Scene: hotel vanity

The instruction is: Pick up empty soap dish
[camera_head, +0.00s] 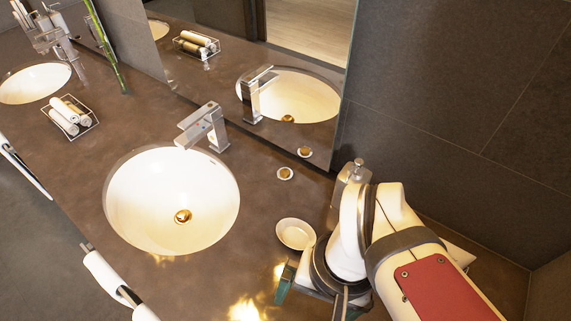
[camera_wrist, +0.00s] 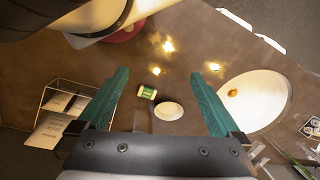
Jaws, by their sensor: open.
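The soap dish (camera_head: 296,234) is a small, shallow, white oval bowl on the brown counter, right of the near sink, and looks empty. In the wrist view the dish (camera_wrist: 168,111) lies between the two teal fingers as seen, with nothing held. My gripper (camera_wrist: 158,76) is open, its fingers spread wide. The exact height above the counter is hard to tell.
A small green-and-white item (camera_wrist: 147,93) lies close beside the dish. A wire rack (camera_wrist: 72,97) with white items stands at left in the wrist view. A small round item (camera_head: 285,174) sits near the mirror. The sink (camera_head: 172,200) and faucet (camera_head: 205,128) are left of the dish.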

